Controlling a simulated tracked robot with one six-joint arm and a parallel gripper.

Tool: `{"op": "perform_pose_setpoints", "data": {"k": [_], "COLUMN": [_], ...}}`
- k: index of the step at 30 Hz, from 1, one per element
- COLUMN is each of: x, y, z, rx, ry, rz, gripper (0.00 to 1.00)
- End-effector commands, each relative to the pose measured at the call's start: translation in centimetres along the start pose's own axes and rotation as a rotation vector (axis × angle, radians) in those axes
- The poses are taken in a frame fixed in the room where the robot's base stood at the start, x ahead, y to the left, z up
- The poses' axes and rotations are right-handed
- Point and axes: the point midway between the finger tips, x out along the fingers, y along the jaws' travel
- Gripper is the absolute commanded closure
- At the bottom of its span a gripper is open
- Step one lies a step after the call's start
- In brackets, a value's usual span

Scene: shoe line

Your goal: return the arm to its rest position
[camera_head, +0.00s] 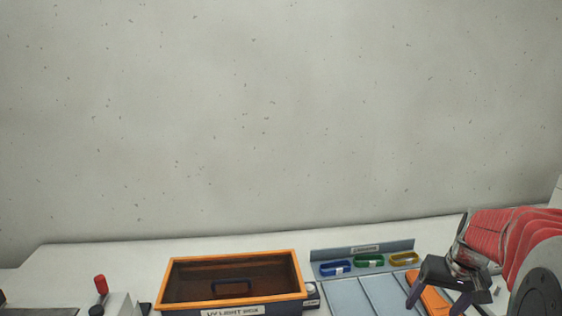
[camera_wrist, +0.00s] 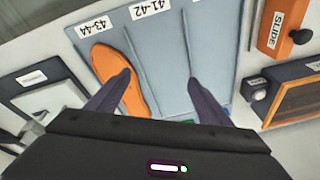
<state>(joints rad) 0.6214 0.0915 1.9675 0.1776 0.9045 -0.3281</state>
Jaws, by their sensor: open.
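My gripper (camera_head: 435,303) is at the right of the head view, above the blue-grey sorting tray (camera_head: 347,295). Its two fingers point down and stand apart, with nothing held between them. In the wrist view my gripper (camera_wrist: 160,77) is open over the same tray (camera_wrist: 168,62). An orange shoe-shaped piece (camera_wrist: 108,62) lies in the lane marked 43-44, partly hidden by the left finger. This orange piece (camera_head: 432,299) also shows between and behind the fingers in the head view. I cannot tell the height of the fingertips above it.
Blue (camera_head: 336,268), green (camera_head: 369,260) and yellow (camera_head: 404,258) rings sit along the tray's back. An orange SLIDE block (camera_wrist: 280,25) is at the wrist view's upper right. A plain wall rises behind.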

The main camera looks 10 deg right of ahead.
Motion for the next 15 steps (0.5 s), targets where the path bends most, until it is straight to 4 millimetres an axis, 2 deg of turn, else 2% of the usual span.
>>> {"op": "perform_pose_setpoints", "data": {"k": [3, 15], "x": [-1.2, -4.2], "y": [-2.6, -9.3], "z": [2.4, 10.0], "rx": [0.0, -0.039], "ry": [0.001, 0.034], "rz": [0.012, 0.039], "gripper": [0.27, 0.27]}}
